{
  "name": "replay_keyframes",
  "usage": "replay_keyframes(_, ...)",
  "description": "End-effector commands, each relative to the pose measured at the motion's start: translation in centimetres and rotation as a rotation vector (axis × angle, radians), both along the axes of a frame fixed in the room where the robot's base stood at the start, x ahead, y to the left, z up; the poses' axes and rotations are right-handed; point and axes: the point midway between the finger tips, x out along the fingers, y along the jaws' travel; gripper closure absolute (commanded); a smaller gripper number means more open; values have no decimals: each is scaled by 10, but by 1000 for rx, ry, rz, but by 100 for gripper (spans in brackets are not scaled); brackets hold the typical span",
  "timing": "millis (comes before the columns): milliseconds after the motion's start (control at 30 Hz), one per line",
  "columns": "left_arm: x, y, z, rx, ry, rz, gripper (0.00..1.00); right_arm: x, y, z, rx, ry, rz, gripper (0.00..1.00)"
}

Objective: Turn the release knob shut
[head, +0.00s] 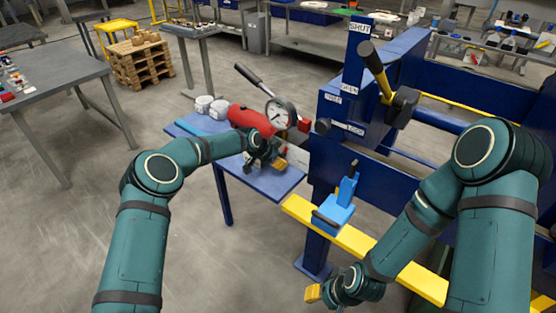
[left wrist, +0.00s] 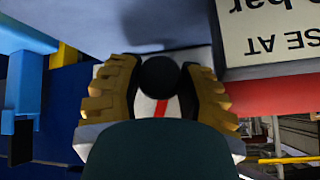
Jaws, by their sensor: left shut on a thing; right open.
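The release knob (left wrist: 158,77) is a round black knob in front of a white plate with a red mark, in the left wrist view. My left gripper (left wrist: 160,95) has its ribbed yellow-brown fingers on both sides of the knob, shut on it. In the head view, my left gripper (head: 278,163) is at the near end of the red pump (head: 250,121) and hides the knob. The pump carries a round gauge (head: 279,115) and a black-handled lever (head: 248,74). My right gripper (head: 313,293) is open and empty, low beside the yellow bar.
The pump stands on a small blue table (head: 262,183). A white sign (left wrist: 268,30) is close beside my left fingers. The blue press frame (head: 345,110), yellow bar (head: 370,252) and a blue bracket (head: 335,210) are to the right.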

Motion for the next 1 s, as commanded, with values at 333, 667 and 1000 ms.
replay_keyframes(333, 2, 2, 3, 1, -8, 4, 45, 0, 0, 0, 0, -1, 0, 53)
replay_keyframes(667, -2, 6, 10, 1, -6, 3, 45, 0, 0, 0, 0, -1, 0, 53)
replay_keyframes(1000, -28, 33, 55, 2, -8, 4, 45, 0, 0, 0, 0, -1, 0, 53)
